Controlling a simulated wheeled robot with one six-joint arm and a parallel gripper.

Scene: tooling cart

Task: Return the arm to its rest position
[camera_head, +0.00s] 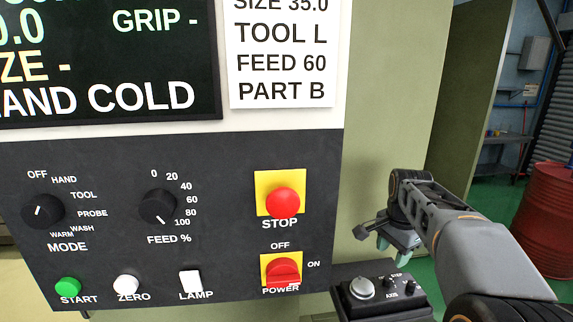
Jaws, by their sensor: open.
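My arm reaches in from the lower right corner of the head view, in front of the machine's green side. My gripper (384,243) is at its far end, pointing down, to the right of the control panel (225,235). It is open and I see nothing between its fingers. It is above and behind a small black control box (385,298) with a silver knob. I cannot tell how far above the box it is.
The panel carries a red stop button (285,202), a red power switch (282,272), a mode knob (43,211), a feed knob (158,207) and a green start button (68,287). A screen (105,60) is above. A red drum (548,215) stands behind at right.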

